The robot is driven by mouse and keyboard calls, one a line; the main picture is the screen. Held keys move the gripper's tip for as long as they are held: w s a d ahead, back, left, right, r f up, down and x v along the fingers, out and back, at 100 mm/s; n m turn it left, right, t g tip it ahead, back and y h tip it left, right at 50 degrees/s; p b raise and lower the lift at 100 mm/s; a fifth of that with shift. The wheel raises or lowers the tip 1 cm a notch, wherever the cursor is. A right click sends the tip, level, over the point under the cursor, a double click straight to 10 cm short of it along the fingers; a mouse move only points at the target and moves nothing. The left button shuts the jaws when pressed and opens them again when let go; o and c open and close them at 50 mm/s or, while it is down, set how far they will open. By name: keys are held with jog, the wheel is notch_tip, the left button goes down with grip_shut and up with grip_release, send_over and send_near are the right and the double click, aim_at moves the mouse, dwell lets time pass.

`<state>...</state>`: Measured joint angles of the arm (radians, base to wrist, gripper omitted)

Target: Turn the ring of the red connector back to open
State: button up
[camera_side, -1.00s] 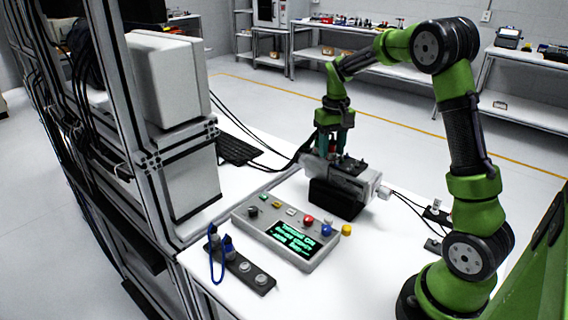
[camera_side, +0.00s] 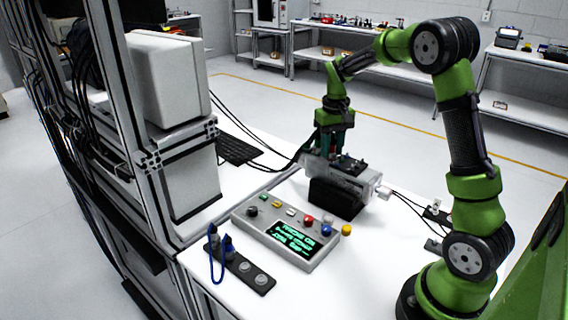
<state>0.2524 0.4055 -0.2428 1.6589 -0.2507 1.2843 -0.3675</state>
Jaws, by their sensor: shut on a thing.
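My gripper (camera_side: 328,150) points down at the top of the grey servo unit (camera_side: 350,178), which sits in a black stand (camera_side: 335,198) on the white table. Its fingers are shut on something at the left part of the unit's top. The red connector and its ring cannot be made out; the fingers and the small size of the view hide that spot. Small dark parts (camera_side: 350,164) stand on the unit's top just right of the fingers.
A control box (camera_side: 290,232) with coloured buttons and a lit green text screen stands in front of the unit. A dark strip with a blue cable (camera_side: 218,262) lies at the front left. A metal frame (camera_side: 150,160) rises at the left. Cables run right from the unit.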

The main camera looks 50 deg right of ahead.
jog(key=n, duration=1.2)
jog(key=o, duration=0.6)
jog(key=shift+r, duration=4.55)
